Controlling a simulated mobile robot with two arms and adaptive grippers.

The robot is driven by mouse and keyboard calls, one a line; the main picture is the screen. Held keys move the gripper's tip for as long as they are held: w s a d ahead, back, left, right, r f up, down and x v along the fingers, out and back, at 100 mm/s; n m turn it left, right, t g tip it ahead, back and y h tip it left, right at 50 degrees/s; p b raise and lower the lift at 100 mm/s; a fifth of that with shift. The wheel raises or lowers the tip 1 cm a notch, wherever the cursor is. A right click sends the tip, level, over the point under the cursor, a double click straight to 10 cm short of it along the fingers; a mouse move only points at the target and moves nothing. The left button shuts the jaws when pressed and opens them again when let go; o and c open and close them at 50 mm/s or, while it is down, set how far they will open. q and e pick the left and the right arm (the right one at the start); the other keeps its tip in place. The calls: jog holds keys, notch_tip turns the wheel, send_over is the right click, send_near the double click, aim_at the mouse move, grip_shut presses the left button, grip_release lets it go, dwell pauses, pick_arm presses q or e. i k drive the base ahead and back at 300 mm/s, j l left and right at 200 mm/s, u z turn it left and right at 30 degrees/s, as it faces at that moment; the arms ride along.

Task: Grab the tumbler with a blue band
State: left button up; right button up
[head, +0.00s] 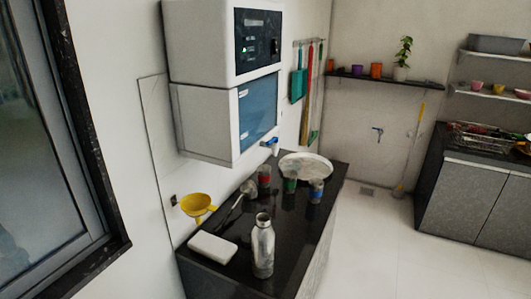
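Three clear tumblers stand in a row on the black counter (226,262). The tumbler with a blue band (315,190) is the rightmost, near the counter's right edge. The tumbler with a green band (290,182) is in the middle, and the one with a red band (265,176) is at the left. All three look upright and apart. Neither of my grippers shows in the head view, so their state is not visible.
A silver bottle (263,247) stands nearer on the counter. A white block-like container (212,248), a yellow funnel (196,205) and a white round tray (306,165) are around the tumblers. A white wall unit (203,121) hangs above. Open floor (380,240) lies right.

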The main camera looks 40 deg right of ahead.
aim_at(315, 191)
jog(key=z, duration=1.7)
jog(key=i+j+u, duration=0.25)
jog(key=j, duration=0.25)
jog(key=i+j+u, duration=0.25)
jog(key=i+j, duration=0.2)
